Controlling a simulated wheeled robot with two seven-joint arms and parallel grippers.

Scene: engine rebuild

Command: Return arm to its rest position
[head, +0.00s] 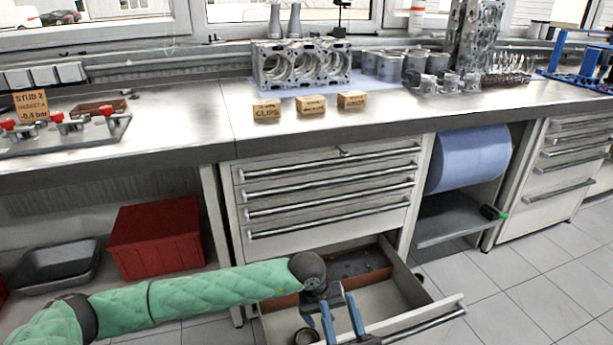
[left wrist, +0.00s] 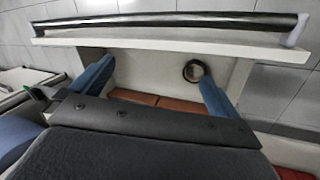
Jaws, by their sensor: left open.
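My left arm, in a green quilted sleeve, reaches in from the left in the head view. Its left gripper (head: 342,322) is over the open bottom drawer (head: 437,317), with its two blue fingers spread apart and pointing down. In the left wrist view the gripper (left wrist: 155,75) is also open, with nothing between the fingers. A dark round ring (left wrist: 194,71) lies on the drawer floor, beside the tip of the right-hand finger in that view. The ring shows partly at the bottom edge of the head view (head: 305,336). My right gripper is not in view.
Closed drawers (head: 330,190) rise above the open one, under the steel worktop (head: 205,115). A red bin (head: 157,238) and a grey tray (head: 55,265) stand on the left. A blue roll (head: 468,160) is in the right bay. Tiled floor (head: 530,290) is clear at right.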

